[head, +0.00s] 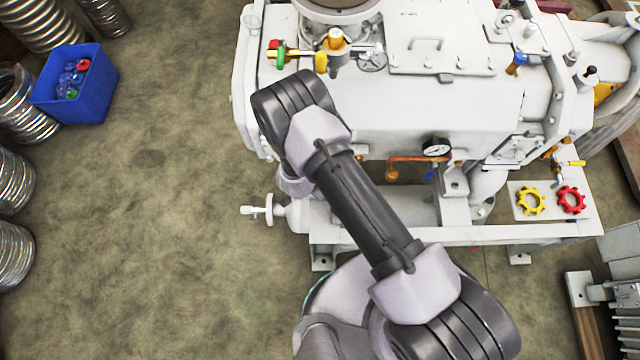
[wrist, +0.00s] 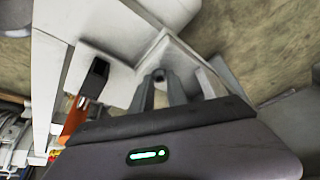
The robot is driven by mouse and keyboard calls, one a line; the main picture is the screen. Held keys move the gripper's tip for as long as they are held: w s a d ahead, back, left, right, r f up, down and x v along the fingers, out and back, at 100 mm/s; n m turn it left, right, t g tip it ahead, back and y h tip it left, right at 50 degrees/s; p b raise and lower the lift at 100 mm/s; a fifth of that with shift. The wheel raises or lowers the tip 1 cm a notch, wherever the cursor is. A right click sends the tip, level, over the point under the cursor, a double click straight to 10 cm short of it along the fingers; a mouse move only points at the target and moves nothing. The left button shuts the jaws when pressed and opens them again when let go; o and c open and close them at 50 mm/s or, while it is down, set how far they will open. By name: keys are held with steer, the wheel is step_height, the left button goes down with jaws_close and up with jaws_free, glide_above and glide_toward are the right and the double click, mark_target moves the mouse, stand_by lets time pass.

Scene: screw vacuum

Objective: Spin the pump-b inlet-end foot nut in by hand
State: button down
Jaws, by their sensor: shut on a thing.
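In the wrist view my gripper (wrist: 159,80) reaches into a white corner of the machine. In the head view the white vacuum pump (head: 440,105) stands on a white frame. My own arm crosses in front of it and hides my gripper and the nut there.
A white handwheel (head: 268,209) juts out at the pump's left end. A pressure gauge (head: 437,148) and copper pipe sit on its near side. Yellow (head: 531,201) and red (head: 571,199) handwheels lie at right. A blue bin (head: 76,84) stands left; the floor between is clear.

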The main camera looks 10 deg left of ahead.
steer(key=shift+m, duration=0.5)
steer(key=c, duration=1.3)
jaws_free()
steer(key=shift+r, duration=0.1)
steer(key=p+v, duration=0.7)
steer(key=v, duration=1)
steer(key=shift+a+p, duration=0.35)
steer(key=shift+p, duration=0.05)
